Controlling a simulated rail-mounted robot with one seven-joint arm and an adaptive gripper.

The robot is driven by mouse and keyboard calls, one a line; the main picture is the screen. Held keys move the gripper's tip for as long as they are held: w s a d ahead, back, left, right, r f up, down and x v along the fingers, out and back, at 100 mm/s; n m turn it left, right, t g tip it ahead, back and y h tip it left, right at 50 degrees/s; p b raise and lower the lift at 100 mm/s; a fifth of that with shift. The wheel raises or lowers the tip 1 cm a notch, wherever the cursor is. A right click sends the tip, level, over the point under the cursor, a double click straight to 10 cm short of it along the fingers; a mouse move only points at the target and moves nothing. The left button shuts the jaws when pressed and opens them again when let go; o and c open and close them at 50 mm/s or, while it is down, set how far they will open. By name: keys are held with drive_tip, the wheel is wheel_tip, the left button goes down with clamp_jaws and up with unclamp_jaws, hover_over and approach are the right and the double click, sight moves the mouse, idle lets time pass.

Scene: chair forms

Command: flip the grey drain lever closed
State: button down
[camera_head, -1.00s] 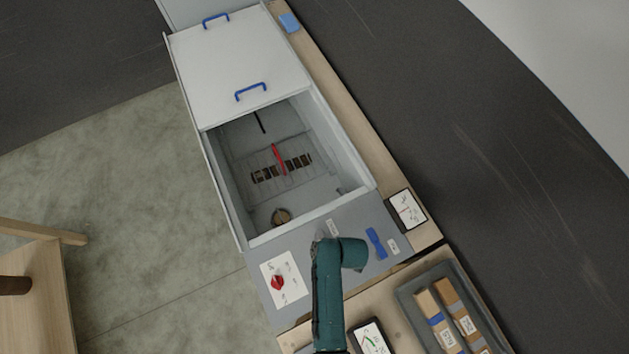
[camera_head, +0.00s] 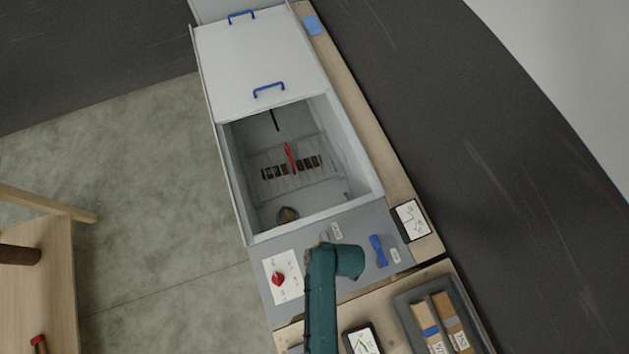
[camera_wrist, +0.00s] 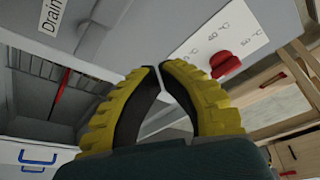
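In the head view the lever cannot be made out, and my teal arm covers part of the panel. My gripper (camera_wrist: 159,68) has yellow-backed fingers with their tips almost meeting. Nothing shows between them. The fingertips appear below and right of the grey shape, apart from it.
A red knob (camera_head: 278,280) sits on a white temperature card (camera_head: 288,268). A blue lever (camera_head: 378,250) is right of my arm. The open basin (camera_head: 232,180) with a red stick (camera_head: 290,157) lies behind the panel. A dark tray (camera_head: 404,312) is at front right.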

drive_tip(key=v, duration=0.3)
drive_tip(key=w+v, duration=0.1)
drive_tip(key=v, duration=0.1)
drive_tip(key=shift+a+r, duration=0.1)
drive_tip(key=shift+r, duration=0.05)
